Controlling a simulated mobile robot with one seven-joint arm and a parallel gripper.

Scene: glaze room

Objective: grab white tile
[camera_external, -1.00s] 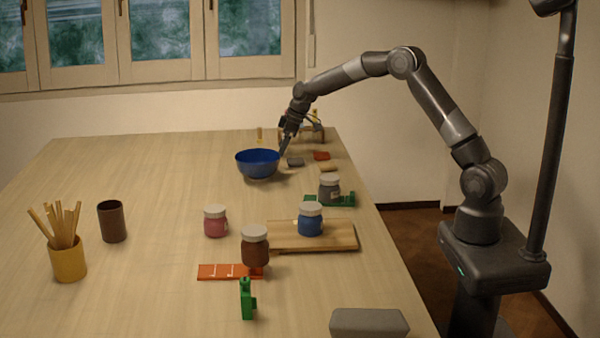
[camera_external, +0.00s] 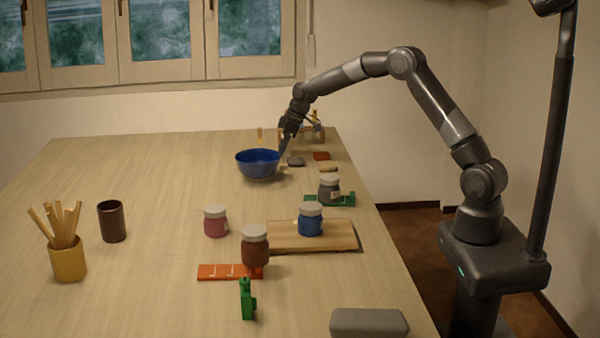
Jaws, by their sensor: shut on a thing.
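My gripper (camera_external: 283,150) is at the far end of the table, pointing down by the right rim of the blue bowl (camera_external: 258,163). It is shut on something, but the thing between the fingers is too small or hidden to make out. I cannot tell if the fingers touch the bowl. I cannot pick out a white tile anywhere in this view. Small flat pieces lie to the right of the gripper: a grey one (camera_external: 296,161), a dark red one (camera_external: 321,156) and a tan one (camera_external: 328,168).
A small wooden rack (camera_external: 317,133) stands behind the gripper. Nearer are a grey jar (camera_external: 329,189), a blue jar (camera_external: 310,221) on a wooden board (camera_external: 340,236), a pink jar (camera_external: 215,222) and a brown jar (camera_external: 255,248). The table's left middle is clear.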

